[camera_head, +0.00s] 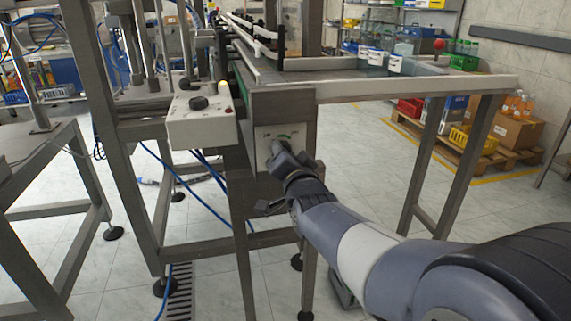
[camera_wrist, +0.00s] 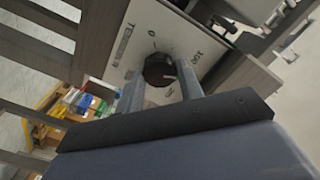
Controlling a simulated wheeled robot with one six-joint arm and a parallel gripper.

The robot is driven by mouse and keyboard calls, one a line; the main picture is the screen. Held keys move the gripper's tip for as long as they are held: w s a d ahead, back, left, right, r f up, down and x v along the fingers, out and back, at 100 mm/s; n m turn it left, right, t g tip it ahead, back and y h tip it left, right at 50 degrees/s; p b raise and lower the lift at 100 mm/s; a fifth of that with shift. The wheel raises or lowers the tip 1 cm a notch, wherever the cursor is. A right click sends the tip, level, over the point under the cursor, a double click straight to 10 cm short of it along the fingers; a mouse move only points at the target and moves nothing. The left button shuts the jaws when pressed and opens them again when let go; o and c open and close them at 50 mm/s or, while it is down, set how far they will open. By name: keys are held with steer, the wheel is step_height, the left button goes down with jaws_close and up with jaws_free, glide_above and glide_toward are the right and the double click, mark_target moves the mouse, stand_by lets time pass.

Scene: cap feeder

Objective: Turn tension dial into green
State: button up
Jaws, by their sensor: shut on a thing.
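The tension dial is a round black knob (camera_wrist: 158,70) on a pale scale plate (camera_wrist: 205,42) in the wrist view. The plate carries printed numbers, with 0 and 100 readable. A light pointer line shows on the knob, but its exact reading is unclear. My gripper (camera_wrist: 158,76) has one finger on each side of the knob and is shut on it. In the head view, the plate (camera_head: 297,131) is on the front end of the conveyor frame, with a small green mark near its top. There my gripper (camera_head: 281,154) covers the knob.
A control box (camera_head: 201,118) with a black knob and buttons sits left of the plate. The conveyor (camera_head: 400,87) runs above on grey legs. Blue hoses hang below left. A pallet with cardboard boxes (camera_head: 516,130) stands at the right; the floor between is mostly clear.

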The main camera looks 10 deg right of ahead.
steer(key=shift+m+b, duration=2.1)
steer(key=shift+m, duration=2)
steer(key=o, duration=1)
steer(key=shift+s, duration=0.1)
